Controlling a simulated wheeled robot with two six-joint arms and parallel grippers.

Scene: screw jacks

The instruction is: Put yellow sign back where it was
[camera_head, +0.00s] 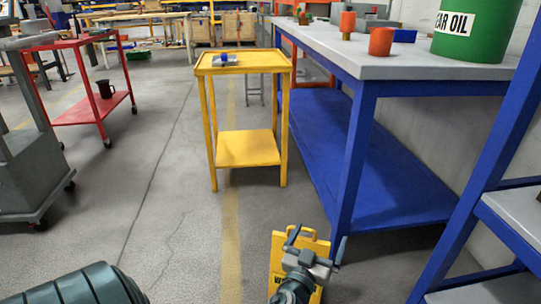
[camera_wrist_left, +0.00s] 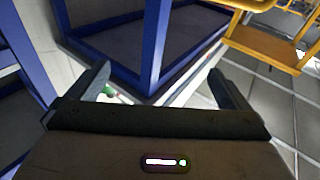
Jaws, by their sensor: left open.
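A yellow sign (camera_head: 279,252) with black lettering stands on the floor at the bottom middle of the head view, near the front leg of the blue bench. My left gripper (camera_head: 317,242) is open in front of it and hides much of its face and lettering. I cannot tell whether the gripper touches the sign. In the left wrist view the two fingers of the left gripper (camera_wrist_left: 160,72) are wide apart with nothing seen held between them. The sign cannot be made out there. My right gripper is not in view.
A blue bench (camera_head: 420,68) with a lower shelf stands right of centre, carrying a green gear oil drum (camera_head: 476,28) and orange cups. A yellow cart (camera_head: 247,150) stands beyond the sign. A red cart (camera_head: 75,112) is at left. Floor between the carts is clear.

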